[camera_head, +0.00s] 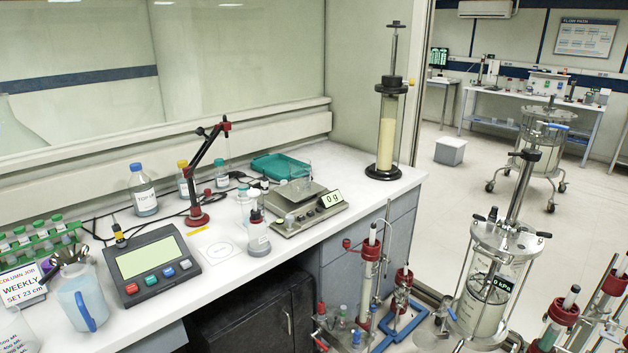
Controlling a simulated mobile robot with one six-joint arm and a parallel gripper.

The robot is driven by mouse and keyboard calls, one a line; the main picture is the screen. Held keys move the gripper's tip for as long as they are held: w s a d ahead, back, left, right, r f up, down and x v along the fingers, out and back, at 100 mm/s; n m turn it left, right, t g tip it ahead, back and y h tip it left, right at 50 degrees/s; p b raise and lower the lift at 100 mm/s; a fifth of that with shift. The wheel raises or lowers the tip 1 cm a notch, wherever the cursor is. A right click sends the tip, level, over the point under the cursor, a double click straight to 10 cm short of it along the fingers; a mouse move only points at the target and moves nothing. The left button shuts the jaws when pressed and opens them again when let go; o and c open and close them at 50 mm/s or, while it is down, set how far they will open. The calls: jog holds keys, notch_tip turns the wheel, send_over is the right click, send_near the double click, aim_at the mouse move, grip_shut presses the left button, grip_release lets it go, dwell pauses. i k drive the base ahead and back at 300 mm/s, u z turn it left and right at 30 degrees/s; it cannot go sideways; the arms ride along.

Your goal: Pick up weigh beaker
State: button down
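A small clear glass beaker (304,181), which looks like the weigh beaker, stands upright on the pan of the balance (297,221). The balance display reads 0 g. The beaker is see-through and its edges are hard to make out. My gripper is not in view.
Bottles, including a grey-filled one (258,236), stand left of the balance. A teal tray (279,167) lies behind it, and a tall packed column (387,125) stands to its right. A red-and-black jointed stand (199,216) and a keypad device (151,266) are further left. Several columns crowd the front right.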

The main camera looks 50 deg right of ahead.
aim_at(300, 169)
jog(key=z, duration=4.5)
jog(key=i, duration=0.1)
jog(key=u, duration=3)
jog(key=k, duration=0.9)
jog(key=u, duration=0.15)
jog(key=i, duration=0.85)
